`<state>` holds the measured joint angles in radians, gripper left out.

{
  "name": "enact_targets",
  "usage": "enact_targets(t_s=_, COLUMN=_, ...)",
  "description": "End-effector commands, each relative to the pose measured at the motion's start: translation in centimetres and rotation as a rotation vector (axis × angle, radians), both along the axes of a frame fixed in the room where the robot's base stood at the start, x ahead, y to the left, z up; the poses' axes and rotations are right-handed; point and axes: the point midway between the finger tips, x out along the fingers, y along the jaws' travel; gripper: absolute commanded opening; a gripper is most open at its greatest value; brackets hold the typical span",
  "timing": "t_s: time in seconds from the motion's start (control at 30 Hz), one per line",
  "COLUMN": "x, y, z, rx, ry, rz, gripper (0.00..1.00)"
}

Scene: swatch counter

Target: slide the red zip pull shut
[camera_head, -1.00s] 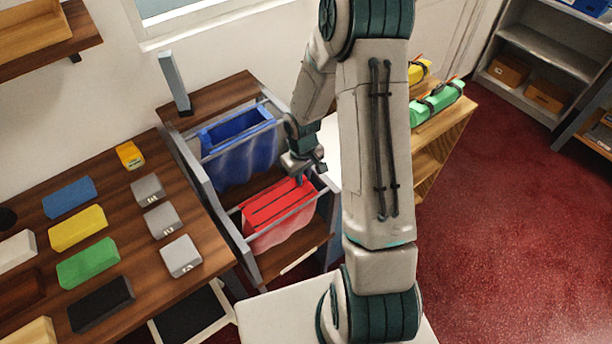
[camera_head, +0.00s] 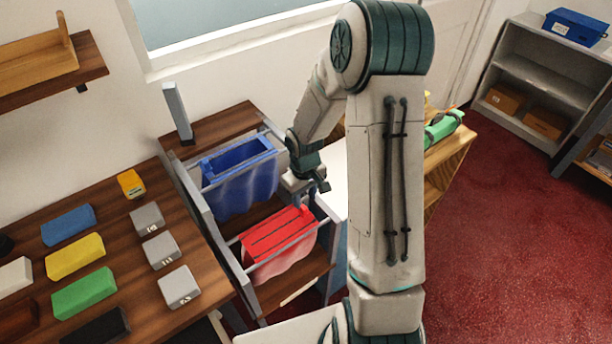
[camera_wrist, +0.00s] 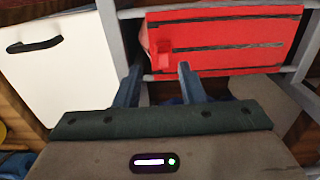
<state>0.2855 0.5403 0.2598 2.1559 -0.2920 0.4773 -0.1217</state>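A red pouch with a flat top (camera_head: 272,238) crossed by dark lines hangs in a grey frame. In the wrist view, the pouch top (camera_wrist: 235,38) fills the upper right. A small raised red tab, apparently the zip pull (camera_wrist: 164,54), stands near its left end. My gripper (camera_wrist: 159,68) is open, its two blue-grey fingers apart and empty. The tab appears just beyond the fingertips, between them in the picture; I cannot tell the depth gap. In the head view my gripper (camera_head: 318,193) is near the pouch's far right end, and the pull is not distinct.
A blue pouch (camera_head: 240,185) hangs behind the red one. Grey frame rails (camera_head: 205,215) border both pouches. A white panel with a black handle (camera_wrist: 60,65) lies left in the wrist view. A wooden counter (camera_head: 125,235) with coloured blocks stands at left.

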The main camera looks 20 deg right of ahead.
Motion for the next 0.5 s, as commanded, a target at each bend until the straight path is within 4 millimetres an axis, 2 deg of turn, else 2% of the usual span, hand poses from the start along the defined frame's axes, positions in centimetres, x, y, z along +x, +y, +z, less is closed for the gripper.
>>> enact_targets(t_s=0.1, x=0.2, y=-0.1, z=2.6, rx=-0.002, ry=-0.008, rz=-0.003, gripper=0.36)
enact_targets(t_s=0.3, x=0.2, y=-0.3, z=6.6, rx=-0.002, ry=-0.005, rz=-0.005, gripper=0.36)
enact_targets(t_s=0.5, x=0.2, y=-0.3, z=9.2, rx=-0.002, ry=-0.004, rz=-0.005, gripper=0.36)
